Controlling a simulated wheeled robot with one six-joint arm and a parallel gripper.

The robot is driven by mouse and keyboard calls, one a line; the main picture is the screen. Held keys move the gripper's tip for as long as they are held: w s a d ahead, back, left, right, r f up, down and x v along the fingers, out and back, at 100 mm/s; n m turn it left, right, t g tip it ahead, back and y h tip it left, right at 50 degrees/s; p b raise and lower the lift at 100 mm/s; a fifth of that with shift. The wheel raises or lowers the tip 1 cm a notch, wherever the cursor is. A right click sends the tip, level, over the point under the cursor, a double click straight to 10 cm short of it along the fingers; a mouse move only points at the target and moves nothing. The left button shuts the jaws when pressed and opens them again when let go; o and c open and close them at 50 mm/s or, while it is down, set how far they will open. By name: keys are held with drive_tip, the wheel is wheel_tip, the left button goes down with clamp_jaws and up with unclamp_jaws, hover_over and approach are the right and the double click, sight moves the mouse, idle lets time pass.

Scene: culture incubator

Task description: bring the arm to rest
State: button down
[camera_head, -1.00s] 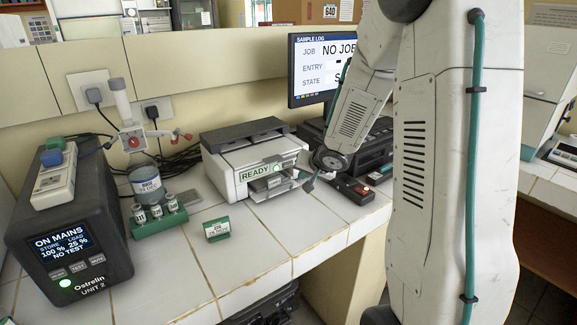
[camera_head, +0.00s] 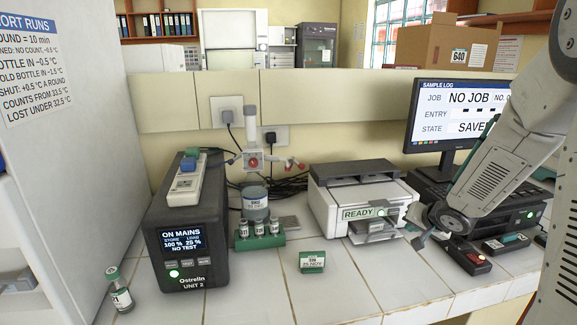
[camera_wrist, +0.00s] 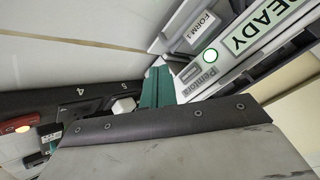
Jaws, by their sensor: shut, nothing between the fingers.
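My arm comes in from the right edge of the head view, bent downward over the bench. Whether the fingertips touch the tray or bench cannot be told.
The printer (camera_head: 362,200) reads READY. Left of it are a green label block (camera_head: 312,262), a green rack (camera_head: 260,241) with vials, a black power unit (camera_head: 187,240) and a lone vial (camera_head: 119,290). A monitor (camera_head: 465,112) stands behind my arm.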

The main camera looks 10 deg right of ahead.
drive_tip(key=s+d+g, duration=0.1)
drive_tip(key=s+d+f+n+g+h, duration=0.1)
drive_tip(key=s, duration=0.1)
drive_tip(key=s+d+f+g+h, duration=0.1)
drive_tip(key=s, duration=0.1)
drive_tip(key=shift+s+d+f, duration=0.1)
drive_tip(key=shift+s+d, duration=0.05)
drive_tip(key=shift+d, duration=0.1)
drive_tip(key=s, duration=0.1)
drive_tip(key=s+r+g+h, duration=0.1)
drive_tip(key=shift+s+d+n, duration=0.15)
drive_tip(key=shift+s+n, duration=0.2)
drive_tip(key=shift+n, duration=0.05)
drive_tip(key=s+a+r+n+g+y, duration=0.1)
drive_tip(key=s+a+r+n, duration=0.2)
drive_tip(key=s+a+r, duration=0.5)
drive_tip(key=s+a+r+n+g+y, duration=0.2)
drive_tip(key=s+a+r, duration=0.7)
drive_tip(key=s+a, duration=0.5)
drive_tip(key=shift+s+a+n+y, duration=0.35)
drive_tip(key=shift+s+n, duration=0.25)
drive_tip(key=shift+s, duration=0.9)
